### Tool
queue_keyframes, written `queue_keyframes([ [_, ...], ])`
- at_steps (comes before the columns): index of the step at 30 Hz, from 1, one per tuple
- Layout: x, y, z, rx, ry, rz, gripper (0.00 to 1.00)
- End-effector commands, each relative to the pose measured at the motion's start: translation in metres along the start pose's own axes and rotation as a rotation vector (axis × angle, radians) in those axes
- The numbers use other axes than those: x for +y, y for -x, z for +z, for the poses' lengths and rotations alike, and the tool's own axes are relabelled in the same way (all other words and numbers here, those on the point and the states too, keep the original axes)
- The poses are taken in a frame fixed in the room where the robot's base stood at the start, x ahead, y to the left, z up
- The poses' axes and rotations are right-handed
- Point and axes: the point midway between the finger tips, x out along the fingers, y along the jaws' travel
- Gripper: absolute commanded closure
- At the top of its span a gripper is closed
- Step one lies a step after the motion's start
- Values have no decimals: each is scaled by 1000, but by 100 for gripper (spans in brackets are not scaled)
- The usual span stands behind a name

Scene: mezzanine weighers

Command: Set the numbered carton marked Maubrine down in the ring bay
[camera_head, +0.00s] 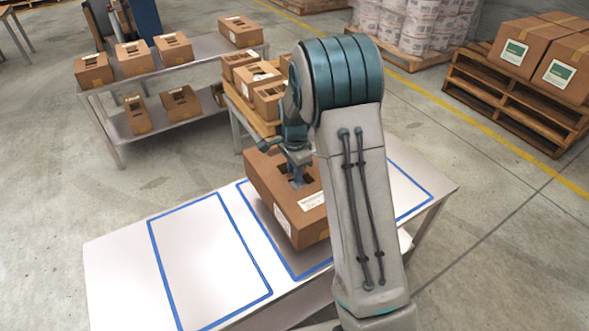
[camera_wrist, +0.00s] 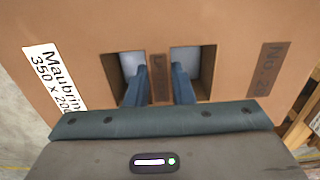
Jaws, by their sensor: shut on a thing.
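The brown carton (camera_head: 265,190) hangs at my gripper (camera_head: 297,178) over the middle bay of the white table. In the wrist view its white label (camera_wrist: 52,80) reads "Maubrin" and "350 x 20", cut off at the edge; a dark patch (camera_wrist: 265,70) reads "No. 2", partly cut off. My gripper's fingers (camera_wrist: 160,82) are in the two top openings, shut on the strip between them. Three blue-outlined bays show: left (camera_head: 205,255), middle (camera_head: 262,229) under the carton, and right (camera_head: 405,180), partly behind my arm. No ring mark shows. I cannot tell whether the carton touches the table.
A two-level grey bench (camera_head: 196,53) with several cartons stands at the back left. A wooden stand (camera_head: 240,107) with more cartons is just behind the table. Pallets (camera_head: 520,95) with boxes stand at the back right. The left bay is empty.

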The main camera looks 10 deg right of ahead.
Motion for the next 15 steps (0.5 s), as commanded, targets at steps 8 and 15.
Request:
queue_keyframes([
  [8, 0, -20, 0, 0, 1, -1, 100],
  [15, 0, -36, 0, 1, 1, -1, 100],
])
